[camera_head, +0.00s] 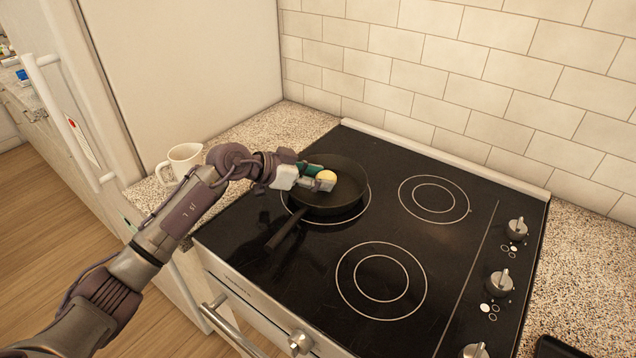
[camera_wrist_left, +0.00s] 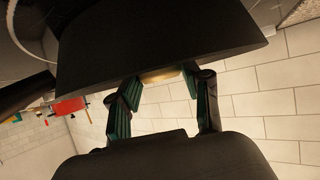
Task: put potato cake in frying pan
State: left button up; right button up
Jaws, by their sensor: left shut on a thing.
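The frying pan (camera_head: 338,205) is black and sits on the back left burner of the stove, its handle pointing to the lower left. The potato cake (camera_head: 327,177) is a small pale yellow piece at the tip of my left gripper (camera_head: 318,180), over the pan in the head view. The left gripper is shut on it. In the left wrist view, the potato cake (camera_wrist_left: 160,76) shows as a tan strip between the green-padded fingers (camera_wrist_left: 158,98), partly hidden by the dark pan (camera_wrist_left: 160,40). Whether it touches the pan I cannot tell. My right gripper is not in view.
The black stove top (camera_head: 290,262) has bare burners in front and to the right, with knobs (camera_head: 501,283) along its right side. A white mug (camera_head: 183,162) stands on the counter left of the stove. A tiled wall (camera_head: 460,75) rises behind.

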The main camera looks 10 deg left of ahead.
pick_arm(q)
jog(key=shift+f, duration=0.95)
jog(key=o, duration=1.1)
jog(key=shift+f, duration=0.1)
jog(key=v, duration=1.2)
jog(key=shift+b, duration=0.3)
